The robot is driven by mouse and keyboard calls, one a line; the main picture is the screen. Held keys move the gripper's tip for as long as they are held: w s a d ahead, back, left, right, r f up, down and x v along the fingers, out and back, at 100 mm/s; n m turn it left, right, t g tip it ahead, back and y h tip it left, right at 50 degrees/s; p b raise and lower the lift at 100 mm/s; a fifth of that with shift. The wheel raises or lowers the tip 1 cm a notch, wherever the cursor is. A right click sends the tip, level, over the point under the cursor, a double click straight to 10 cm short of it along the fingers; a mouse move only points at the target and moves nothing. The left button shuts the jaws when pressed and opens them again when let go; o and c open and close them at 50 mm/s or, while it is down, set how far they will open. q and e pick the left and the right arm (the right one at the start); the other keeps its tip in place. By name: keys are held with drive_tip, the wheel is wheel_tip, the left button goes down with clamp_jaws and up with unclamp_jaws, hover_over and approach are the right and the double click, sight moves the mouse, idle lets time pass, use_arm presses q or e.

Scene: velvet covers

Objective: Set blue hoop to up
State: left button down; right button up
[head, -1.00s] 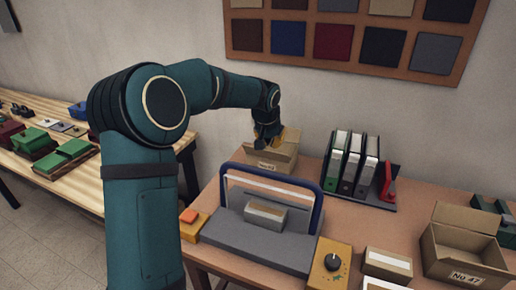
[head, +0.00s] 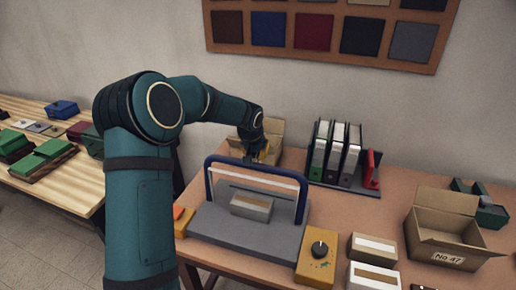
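The blue hoop (head: 208,185) is a dark blue U-shaped frame on a grey base (head: 255,240). It stands up from the base, its top bar toward the back; I cannot tell its exact tilt. A pale bar runs across inside it, and a small cardboard-coloured block with a light band (head: 252,207) sits on the base in front. My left gripper (head: 262,155) is just behind the hoop's top bar, in front of an open cardboard box. Its fingers are small and partly hidden, so their opening is unclear. My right gripper is out of view.
The open box (head: 270,128) stands behind my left gripper. Binders (head: 336,155) with a red item (head: 371,168) stand at the back. A yellow knob box (head: 317,262), small cartons (head: 373,248) and the No 47 box (head: 442,225) are to the right.

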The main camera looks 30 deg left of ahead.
use_arm(q)
drive_tip(key=shift+s+d, duration=0.2)
drive_tip(key=shift+s, duration=0.5)
drive_tip(key=shift+s+d+r+b, duration=0.15)
drive_tip(key=shift+s+b, duration=0.15)
drive_tip(key=shift+s, duration=0.25)
drive_tip(key=shift+s+d+b, duration=0.1)
drive_tip(key=shift+s+b, duration=0.15)
drive_tip(key=shift+s, duration=0.3)
